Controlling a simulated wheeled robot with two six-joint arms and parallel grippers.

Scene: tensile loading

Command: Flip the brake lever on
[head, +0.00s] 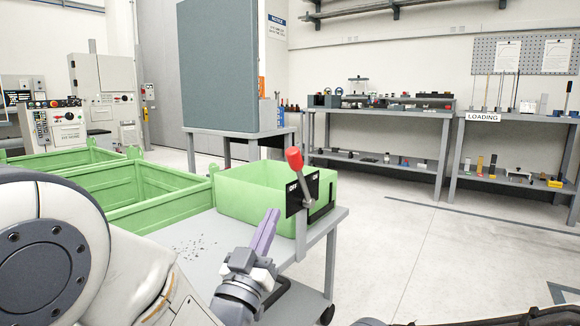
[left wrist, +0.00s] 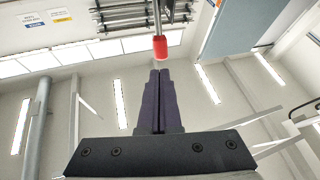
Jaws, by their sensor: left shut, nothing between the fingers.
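The brake lever (head: 298,172) has a red knob on a grey rod, mounted at a black plate (head: 319,192) marked OFF and ON at the corner of a grey cart. Its rod leans to the left, with the knob above the OFF side. My left gripper (head: 268,222) is shut and empty, with its purple fingers to the left of the lever and below the knob, apart from it in the head view. In the left wrist view the shut fingers (left wrist: 158,80) point toward the red knob (left wrist: 160,48), which shows just beyond their tips. My right gripper is not in view.
Dark bits lie on the cart's top. A tall grey panel (head: 231,70) stands behind. Shelves (head: 380,113) line the back wall. The floor to the right is open.

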